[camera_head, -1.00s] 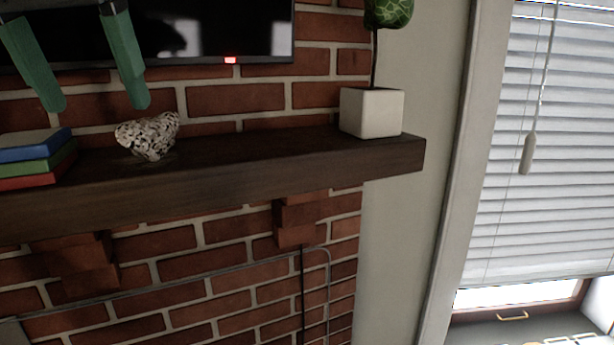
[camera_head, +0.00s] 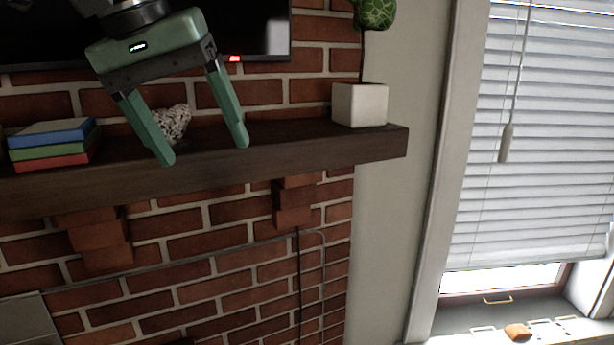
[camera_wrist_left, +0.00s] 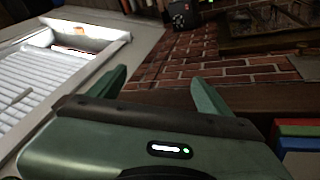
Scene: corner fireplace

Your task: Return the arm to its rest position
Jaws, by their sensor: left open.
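My left gripper (camera_head: 205,155) comes in from the upper left in the head view, in front of the mantel shelf. Its two green fingers are spread apart and empty. They also show in the left wrist view (camera_wrist_left: 158,90), with nothing between them. The left finger partly covers a white, porous coral-like ornament (camera_head: 178,120) on the shelf. I cannot tell how far the fingers are from it. My right gripper does not show.
The dark wooden mantel (camera_head: 290,150) runs along the brick wall. Stacked books (camera_head: 52,145) lie at its left, and a white pot (camera_head: 360,105) with a plant stands at its right end. A black screen (camera_head: 265,30) hangs above. A window with blinds (camera_head: 550,130) is at the right.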

